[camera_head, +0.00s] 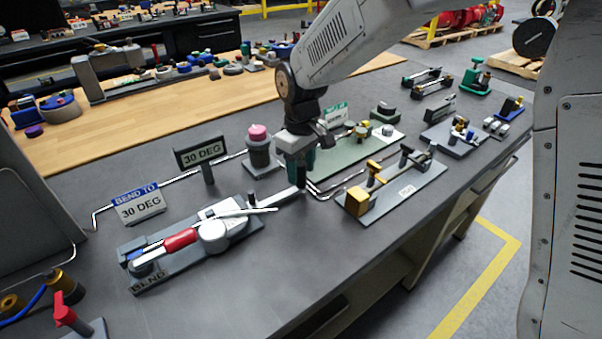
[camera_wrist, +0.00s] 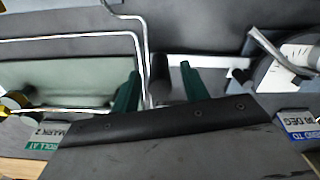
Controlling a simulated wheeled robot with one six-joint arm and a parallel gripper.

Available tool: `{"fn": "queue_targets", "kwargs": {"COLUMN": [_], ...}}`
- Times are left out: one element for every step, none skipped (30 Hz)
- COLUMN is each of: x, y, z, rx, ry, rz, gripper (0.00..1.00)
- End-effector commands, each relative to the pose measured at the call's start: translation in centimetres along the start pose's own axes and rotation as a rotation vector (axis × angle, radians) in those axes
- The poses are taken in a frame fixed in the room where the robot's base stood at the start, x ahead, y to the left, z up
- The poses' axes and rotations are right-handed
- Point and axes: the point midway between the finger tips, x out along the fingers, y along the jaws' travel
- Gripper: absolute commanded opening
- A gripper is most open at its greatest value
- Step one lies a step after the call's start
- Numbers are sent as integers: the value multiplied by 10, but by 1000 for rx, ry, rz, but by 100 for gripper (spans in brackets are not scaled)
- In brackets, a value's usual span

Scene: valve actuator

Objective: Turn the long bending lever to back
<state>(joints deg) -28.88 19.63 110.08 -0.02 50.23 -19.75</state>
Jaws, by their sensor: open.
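The bender (camera_head: 212,230) marked BEND sits on the dark bench, with a red-gripped handle (camera_head: 180,240) lying along its left part. Its long pale lever (camera_head: 282,198) reaches right to a dark upright knob (camera_head: 301,176). In the wrist view the lever (camera_wrist: 205,66) runs right from the dark knob (camera_wrist: 160,80) to the bender. My gripper (camera_head: 301,163) is down at the lever's far end. In the wrist view its green fingers (camera_wrist: 159,75) are apart, one on each side of the knob. Whether they touch it I cannot tell.
A bent metal rod (camera_head: 340,186) lies just right of my gripper. A brass-and-grey fixture (camera_head: 395,192) stands farther right. Behind are a pink-topped post (camera_head: 258,150), a 30 DEG sign (camera_head: 200,152) and a green plate (camera_head: 345,157).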

Motion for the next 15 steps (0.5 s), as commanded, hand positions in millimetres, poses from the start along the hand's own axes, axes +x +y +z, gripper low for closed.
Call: {"fn": "queue_targets", "kwargs": {"x": [-11,-16,-23,-28,-32,-38,-42,-45,-49,-51,-52,-54,-55,-55,-55], "y": [0,0,0,0,0,0,0,0,0,0,0,0,0,0,0], "z": [0,-1,0,0,0,0,0,0,0,0,0,0,0,0,0], "rx": [0,0,0,0,0,0,0,0,0,0,0,0,0,0,0], "ry": [4,4,3,2,3,3,2,2,1,0,-1,-1,-1,-1,-1], "rz": [1,1,1,1,1,1,1,1,0,0,0,0,0,0,0], "gripper": [45,45,45,45,45,45,45,45,45,45,45,45,45,45,45]}}
